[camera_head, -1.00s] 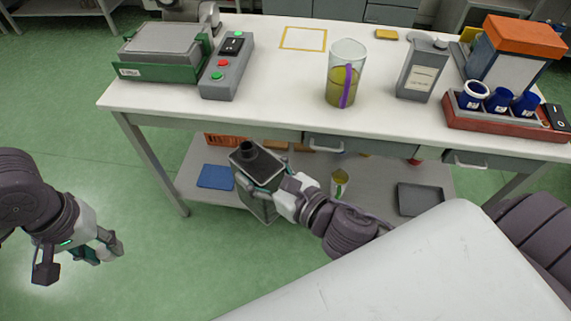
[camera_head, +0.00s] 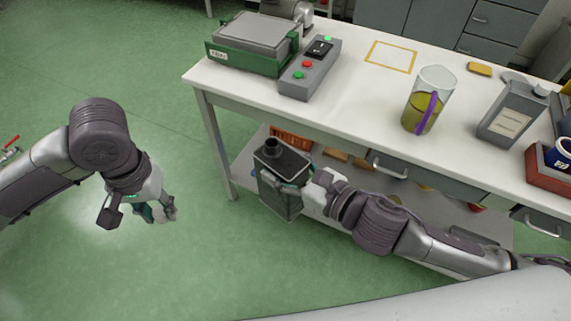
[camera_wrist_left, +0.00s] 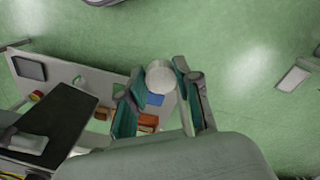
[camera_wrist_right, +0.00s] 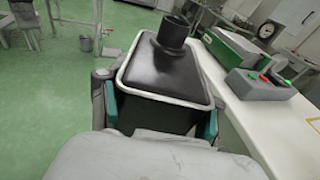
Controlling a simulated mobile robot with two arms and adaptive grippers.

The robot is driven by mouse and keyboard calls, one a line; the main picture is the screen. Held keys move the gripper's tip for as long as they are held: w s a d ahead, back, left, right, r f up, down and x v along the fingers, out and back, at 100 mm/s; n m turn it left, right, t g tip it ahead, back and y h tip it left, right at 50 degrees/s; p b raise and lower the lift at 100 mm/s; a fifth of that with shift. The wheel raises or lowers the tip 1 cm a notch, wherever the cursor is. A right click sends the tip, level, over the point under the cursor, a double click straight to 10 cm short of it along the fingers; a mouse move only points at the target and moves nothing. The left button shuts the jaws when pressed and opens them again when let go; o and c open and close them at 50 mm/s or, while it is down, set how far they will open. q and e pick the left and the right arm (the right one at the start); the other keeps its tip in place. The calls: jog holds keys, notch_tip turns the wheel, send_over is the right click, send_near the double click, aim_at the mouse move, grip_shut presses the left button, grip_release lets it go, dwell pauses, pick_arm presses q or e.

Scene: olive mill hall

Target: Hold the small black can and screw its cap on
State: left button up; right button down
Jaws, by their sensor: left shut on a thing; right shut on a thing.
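The small black can (camera_head: 281,196) is held in the air in front of the bench, slightly tilted, its open black neck (camera_head: 271,146) on top. My right gripper (camera_head: 291,189) is shut on the can's sides; in the right wrist view the can (camera_wrist_right: 165,70) sits between the fingers with its neck (camera_wrist_right: 173,32) bare. My left gripper (camera_head: 163,213) is to the left of the can and apart from it. In the left wrist view it is shut on a round pale cap (camera_wrist_left: 160,77). The cap is hard to make out in the head view.
The white bench (camera_head: 350,95) bears a green-grey machine (camera_head: 250,45), a control box (camera_head: 309,68), a jug of yellow-green liquid (camera_head: 428,98) and a grey labelled can (camera_head: 512,112). An orange crate (camera_head: 291,137) is on the lower shelf. Green floor between my grippers is clear.

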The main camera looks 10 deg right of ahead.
pick_arm(q)
jog(key=w+d+r+m, duration=0.2)
jog(key=w+d+r, duration=0.45)
jog(key=d, duration=0.45)
notch_tip(320, 180, up, 8)
jog(key=m, duration=0.1)
send_over(271, 144)
jog(key=shift+f, duration=0.15)
jog(key=shift+f, duration=1.95)
jog(key=shift+f, duration=0.85)
jog(key=shift+f, duration=0.55)
jog(key=shift+m, duration=0.3)
